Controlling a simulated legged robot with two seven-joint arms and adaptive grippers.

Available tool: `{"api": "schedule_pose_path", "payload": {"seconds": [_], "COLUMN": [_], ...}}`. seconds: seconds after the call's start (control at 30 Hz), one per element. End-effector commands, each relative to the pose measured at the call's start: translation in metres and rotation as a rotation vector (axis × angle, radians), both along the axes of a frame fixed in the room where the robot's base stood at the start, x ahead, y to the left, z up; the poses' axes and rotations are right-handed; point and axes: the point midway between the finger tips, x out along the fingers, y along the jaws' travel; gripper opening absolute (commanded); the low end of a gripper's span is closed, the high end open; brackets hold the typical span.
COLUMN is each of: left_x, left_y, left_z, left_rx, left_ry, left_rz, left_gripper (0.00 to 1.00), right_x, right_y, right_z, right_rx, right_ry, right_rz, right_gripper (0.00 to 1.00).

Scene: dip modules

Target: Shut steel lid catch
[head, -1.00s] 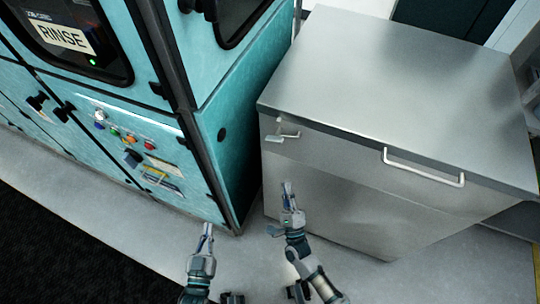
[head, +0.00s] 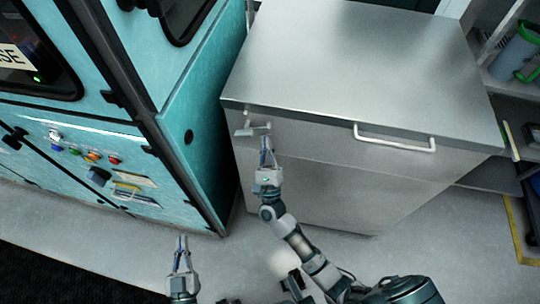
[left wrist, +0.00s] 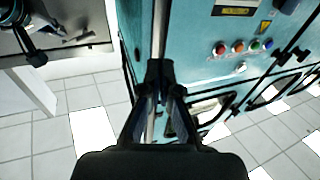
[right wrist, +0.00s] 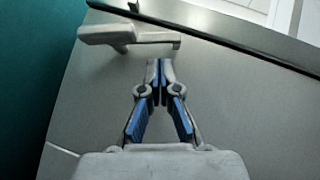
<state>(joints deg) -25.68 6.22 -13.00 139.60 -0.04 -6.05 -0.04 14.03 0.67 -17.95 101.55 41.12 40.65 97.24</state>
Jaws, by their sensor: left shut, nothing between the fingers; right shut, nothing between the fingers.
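The steel lid catch (head: 253,131) is a small pale lever at the upper left of the steel chest's front face, just under the lid edge. In the right wrist view the catch (right wrist: 125,37) lies roughly level, just beyond my fingertips. The steel lid (head: 350,70) lies flat on the chest. My right gripper (head: 266,145) is shut and empty, just below the catch; in the right wrist view its tips (right wrist: 159,65) appear close under the catch's right end. I cannot tell whether they touch. My left gripper (head: 182,242) is shut and empty, low over the floor.
A white lid handle (head: 395,138) sticks out from the chest front, right of the catch. A teal machine (head: 190,110) with buttons stands close on the left. Shelves with a green-handled jug (head: 520,50) are at the right. Grey floor lies in front.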

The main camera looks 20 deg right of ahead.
Motion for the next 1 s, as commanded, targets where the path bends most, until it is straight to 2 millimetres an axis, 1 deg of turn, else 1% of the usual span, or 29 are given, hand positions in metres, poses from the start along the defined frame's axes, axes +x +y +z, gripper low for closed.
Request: {"api": "schedule_pose_path", "payload": {"seconds": [0.03,0.2,0.67,0.83,1.0], "left_x": [0.0,0.0,0.002,-0.002,-0.004], "left_y": [0.0,0.001,0.001,0.003,0.005], "left_z": [0.0,-0.004,-0.007,-0.018,-0.029], "left_rx": [0.003,0.01,0.015,0.045,0.062], "left_ry": [0.01,0.033,0.048,0.147,0.209], "left_rz": [0.001,0.0,0.001,0.001,0.002], "left_gripper": [0.0,0.0,0.0,0.0,0.0], "right_x": [0.001,0.003,0.002,0.002,0.002], "right_y": [0.001,0.004,0.004,0.004,0.004], "right_z": [0.007,0.014,0.015,0.019,0.019], "right_rx": [0.001,0.0,-0.007,-0.034,-0.048], "right_ry": [-0.004,-0.001,0.003,0.019,0.031], "right_rz": [-0.001,0.0,0.0,-0.001,0.0], "right_gripper": [0.0,0.0,0.0,0.0,0.0]}}
